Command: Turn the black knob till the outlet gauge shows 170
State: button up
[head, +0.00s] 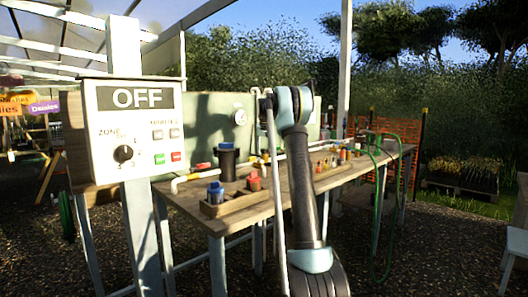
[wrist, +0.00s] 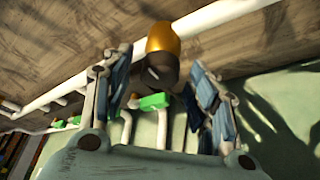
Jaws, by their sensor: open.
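In the wrist view a brass-coloured rounded body (wrist: 166,38) with a dark knob-like end (wrist: 160,70) sits on a white pipe. My gripper (wrist: 163,84) is open, with one blue-padded finger on each side of the dark end; I cannot tell whether either touches it. In the head view my arm hides this part and most of my gripper. A small round white gauge (head: 240,117) shows on the green panel (head: 222,106); its reading is too small to make out, and I cannot tell whether it is the outlet gauge.
A control box (head: 137,125) reading OFF, with its own black dial (head: 123,153), stands at the left. Green valve handles (wrist: 154,102) are close to my fingers.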

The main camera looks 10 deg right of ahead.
jog(key=shift+c, duration=0.5)
jog(key=c, duration=0.9)
jog(key=shift+a, duration=0.15)
jog(key=shift+c, duration=0.2)
